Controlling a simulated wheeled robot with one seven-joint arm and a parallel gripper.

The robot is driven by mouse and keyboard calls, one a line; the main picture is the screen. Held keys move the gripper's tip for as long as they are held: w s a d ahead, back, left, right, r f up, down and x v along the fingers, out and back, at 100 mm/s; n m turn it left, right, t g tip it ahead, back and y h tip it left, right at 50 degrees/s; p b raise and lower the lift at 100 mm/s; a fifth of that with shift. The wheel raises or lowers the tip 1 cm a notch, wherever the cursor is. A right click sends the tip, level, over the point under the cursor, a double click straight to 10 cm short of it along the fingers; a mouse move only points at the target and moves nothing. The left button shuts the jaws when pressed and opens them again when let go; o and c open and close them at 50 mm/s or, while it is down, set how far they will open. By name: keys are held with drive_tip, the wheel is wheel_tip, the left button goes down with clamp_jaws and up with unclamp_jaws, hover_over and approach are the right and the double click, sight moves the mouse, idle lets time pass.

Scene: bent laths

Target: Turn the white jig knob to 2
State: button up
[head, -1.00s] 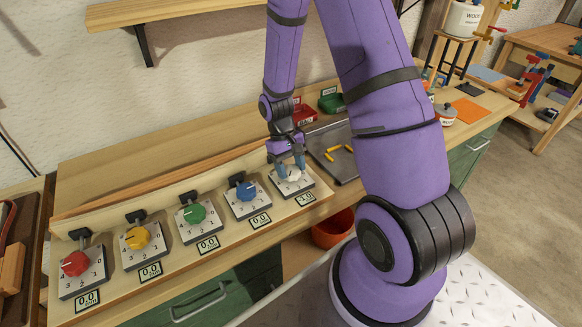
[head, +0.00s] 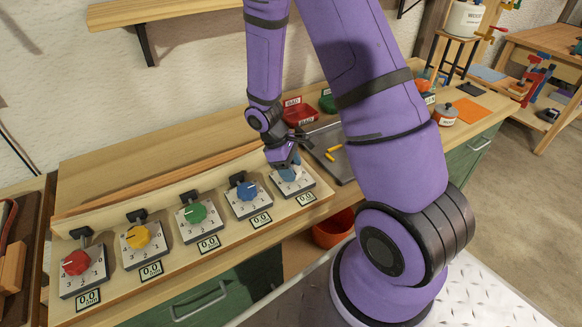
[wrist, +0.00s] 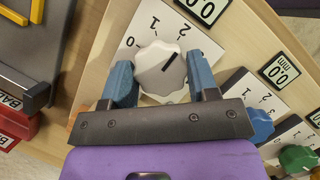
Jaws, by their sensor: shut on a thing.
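The white jig knob (wrist: 155,72) sits on the dial plate at the right end of the row. In the wrist view its dark pointer line points up and right, roughly toward the 2 on the dial (wrist: 164,99). My gripper (wrist: 161,80) is shut on the knob, with one blue finger on each side. In the head view my gripper (head: 288,169) is over the same dial and hides most of the knob. The readout (wrist: 208,10) by this dial appears to show 0.0.
Blue (head: 247,191), green (head: 193,214), yellow (head: 138,237) and red (head: 76,262) knobs stand in a row to the left. A grey tray (head: 347,168) with yellow sticks lies behind right, near a red bin (head: 300,114).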

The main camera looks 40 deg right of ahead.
idle(0.3)
drive_tip(key=o, duration=0.9)
drive_tip(key=v, duration=1)
drive_tip(key=shift+w+a+r, duration=0.1)
drive_tip(key=shift+w+r, duration=0.05)
drive_tip(key=shift+r, duration=0.2)
drive_tip(key=shift+r, duration=0.1)
drive_tip(key=s+a+r+m+t+y, duration=0.1)
drive_tip(key=s+r+m+t, duration=0.1)
drive_tip(key=s+r, duration=0.4)
drive_tip(key=s+a+r+m+t+y, duration=0.1)
drive_tip(key=s+a+r+m+t, duration=0.1)
drive_tip(key=s+r, duration=0.5)
drive_tip(key=s+a+r+m+t, duration=0.1)
drive_tip(key=s+r+m+t, duration=0.2)
drive_tip(key=s+r, duration=0.4)
wheel_tip(320, 180, up, 7)
drive_tip(key=shift+s+a+m+t+y, duration=0.15)
drive_tip(key=shift+m+t+y, duration=0.2)
drive_tip(key=shift+t, duration=0.45)
